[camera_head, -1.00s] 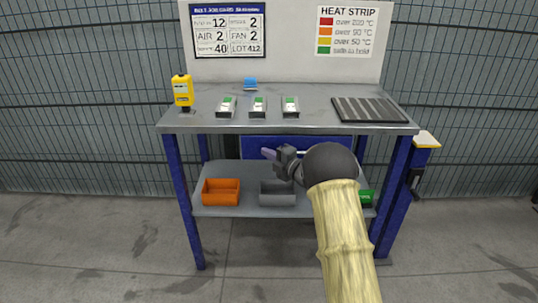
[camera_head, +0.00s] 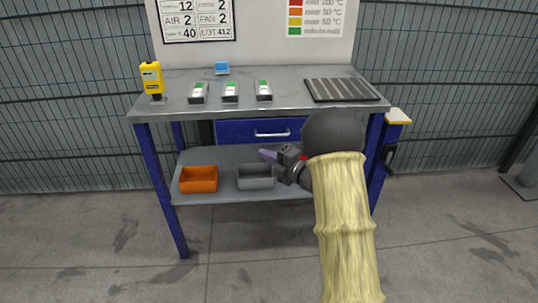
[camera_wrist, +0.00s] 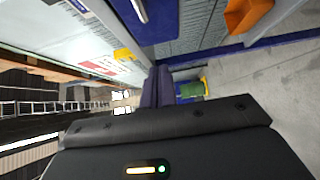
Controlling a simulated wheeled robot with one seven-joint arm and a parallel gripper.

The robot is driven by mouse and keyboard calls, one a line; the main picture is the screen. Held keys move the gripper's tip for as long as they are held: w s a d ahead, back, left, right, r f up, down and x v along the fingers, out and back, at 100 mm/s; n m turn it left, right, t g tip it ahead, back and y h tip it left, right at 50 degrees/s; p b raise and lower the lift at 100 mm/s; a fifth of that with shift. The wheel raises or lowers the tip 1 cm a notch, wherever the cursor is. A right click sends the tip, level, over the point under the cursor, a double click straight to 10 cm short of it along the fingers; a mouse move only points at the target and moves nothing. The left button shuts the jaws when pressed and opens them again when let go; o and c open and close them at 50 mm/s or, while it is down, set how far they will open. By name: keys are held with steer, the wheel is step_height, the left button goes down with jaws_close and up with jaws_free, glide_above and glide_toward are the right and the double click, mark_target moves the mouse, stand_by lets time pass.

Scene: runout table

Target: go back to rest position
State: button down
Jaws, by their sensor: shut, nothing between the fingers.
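My gripper (camera_head: 267,155) is in front of the runout table (camera_head: 255,104), below its top and near the drawer's height. Its purple fingers point left in the head view and are shut together with nothing between them. In the wrist view the closed fingers (camera_wrist: 157,88) show at the middle, beyond the dark gripper body. My arm, in a tan sleeve, rises from the bottom of the head view and hides the right part of the lower shelf.
Three small green-topped items (camera_head: 231,92), a yellow device (camera_head: 151,79) and a dark ribbed mat (camera_head: 341,90) are on the tabletop. Below are a blue drawer (camera_head: 236,130), an orange bin (camera_head: 198,179) and a grey bin (camera_head: 256,177). Open floor lies in front.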

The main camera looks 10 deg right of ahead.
steer(key=s+d+f+m+g+h, duration=0.1)
steer(key=s+d+m+h, duration=0.2)
steer(key=s+m+h, duration=0.4)
steer(key=s+d+m+g+h, duration=0.15)
steer(key=d+m+h, duration=0.25)
steer(key=m, duration=0.5)
steer(key=s+a+f+m+g, duration=0.1)
steer(key=s+m+g, duration=0.2)
steer(key=s, duration=0.5)
steer(key=s+a+f+m+g+h, duration=0.1)
steer(key=s+m+g, duration=0.25)
steer(key=s, duration=0.45)
steer(key=s+a+f+m+g, duration=0.15)
steer(key=s+m, duration=0.25)
steer(key=s, duration=0.4)
step_height(320, 180, up, 34)
steer(key=p, duration=3.4)
steer(key=shift+w+d+r+p, duration=0.2)
steer(key=shift+d+p, duration=0.1)
steer(key=shift+d, duration=0.15)
